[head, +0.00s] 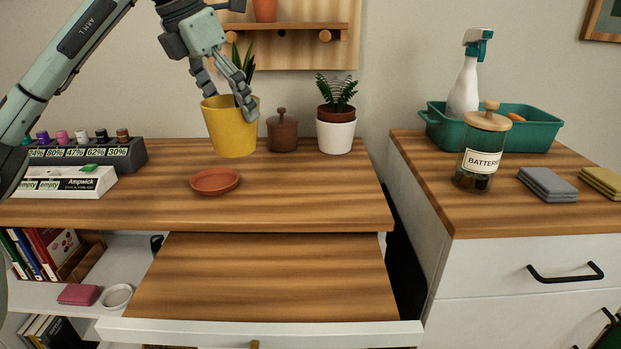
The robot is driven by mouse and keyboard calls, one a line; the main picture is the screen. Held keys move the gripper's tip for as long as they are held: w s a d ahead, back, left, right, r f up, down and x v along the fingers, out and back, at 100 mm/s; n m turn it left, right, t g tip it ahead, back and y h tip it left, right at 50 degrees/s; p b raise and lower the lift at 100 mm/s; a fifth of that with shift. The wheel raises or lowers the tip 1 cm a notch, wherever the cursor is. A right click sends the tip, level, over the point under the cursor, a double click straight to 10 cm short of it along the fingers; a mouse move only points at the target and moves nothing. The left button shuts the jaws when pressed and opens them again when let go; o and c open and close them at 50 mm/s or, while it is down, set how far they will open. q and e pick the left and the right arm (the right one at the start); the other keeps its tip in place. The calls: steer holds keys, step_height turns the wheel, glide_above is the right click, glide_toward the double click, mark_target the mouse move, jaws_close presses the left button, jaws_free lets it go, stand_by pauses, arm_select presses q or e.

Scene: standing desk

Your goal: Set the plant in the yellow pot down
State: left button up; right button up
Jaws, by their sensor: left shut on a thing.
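The yellow pot (229,132) with a spiky green plant (243,62) is in the upper middle of the head view. My left gripper (232,103) comes down from above and is shut on the pot's rim at its right side, with one finger in front of the plant. The pot is slightly tilted and appears to hang above the back of the desk (320,195); any gap beneath it is hard to judge. A round terracotta saucer (215,181) lies empty on the desk, below and in front of the pot. My right gripper is not in view.
A brown lidded jar (282,133) and a white pot with a fern (336,136) stand right of the yellow pot. Desk right of the saucer is clear.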

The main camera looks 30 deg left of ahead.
arm_select(q)
steer(key=shift+w+d+f+p, duration=0.15)
steer(key=shift+w+d+f, duration=0.65)
steer(key=shift+w+f, duration=1)
steer(key=shift+w+d+f+p, duration=0.2)
steer(key=shift+w+d+f, duration=0.55)
steer(key=shift+w+f, duration=1.05)
steer(key=shift+w+d+f+p, duration=0.15)
steer(key=shift+w+d+f, duration=0.65)
steer(key=shift+w+f, duration=1)
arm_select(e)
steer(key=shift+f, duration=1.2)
arm_select(q)
steer(key=shift+f, duration=0.2)
steer(key=o, duration=1.5)
steer(key=shift+o, duration=0.9)
steer(key=shift+s, duration=0.1)
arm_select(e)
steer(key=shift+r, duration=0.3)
